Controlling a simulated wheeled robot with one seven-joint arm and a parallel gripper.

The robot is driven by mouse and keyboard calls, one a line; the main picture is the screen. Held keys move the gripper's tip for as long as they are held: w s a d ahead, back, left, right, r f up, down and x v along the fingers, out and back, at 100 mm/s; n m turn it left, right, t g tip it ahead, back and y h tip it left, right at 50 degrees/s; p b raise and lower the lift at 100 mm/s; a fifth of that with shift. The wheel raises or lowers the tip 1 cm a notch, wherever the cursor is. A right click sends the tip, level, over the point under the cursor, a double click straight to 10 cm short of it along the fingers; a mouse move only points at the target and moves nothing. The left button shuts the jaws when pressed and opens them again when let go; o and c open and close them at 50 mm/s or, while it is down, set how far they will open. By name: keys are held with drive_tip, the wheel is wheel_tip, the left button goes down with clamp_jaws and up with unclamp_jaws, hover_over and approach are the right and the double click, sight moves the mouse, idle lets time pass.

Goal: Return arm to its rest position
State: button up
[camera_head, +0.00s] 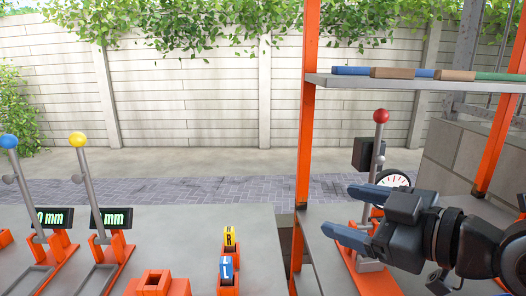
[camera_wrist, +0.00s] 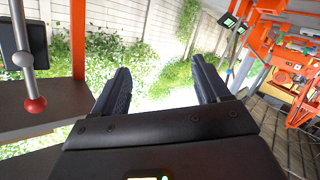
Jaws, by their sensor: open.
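My gripper (camera_head: 354,213) is at the right of the head view, its two blue-tipped fingers pointing left and spread apart with nothing between them. It is in front of the red-knobbed lever (camera_head: 378,150) and hides part of that lever's orange base. In the wrist view the open fingers of my gripper (camera_wrist: 164,88) frame the wall and greenery. The lever's red knob (camera_wrist: 36,105) shows at the left of the wrist view, apart from the fingers.
An orange-post rack (camera_head: 307,130) has a shelf (camera_head: 420,83) above my gripper, holding blue, brown and green boards. A round dial (camera_head: 394,182) is behind the gripper. At left, blue-knobbed (camera_head: 9,141) and yellow-knobbed (camera_head: 77,139) levers stand on the grey table (camera_head: 180,230) beside "mm" displays.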

drive_tip(key=s+f+m+t+h, duration=0.4)
drive_tip(key=s+f+m+h, duration=0.5)
drive_tip(key=s+f+m, duration=0.85)
drive_tip(key=s+d+n, duration=0.2)
drive_tip(key=s+d, duration=0.1)
drive_tip(key=s, duration=0.7)
drive_tip(key=s+d+n+g, duration=0.1)
drive_tip(key=s+d+n, duration=0.2)
drive_tip(key=s, duration=0.8)
drive_tip(key=shift+d, duration=0.5)
drive_tip(key=shift+s, duration=0.1)
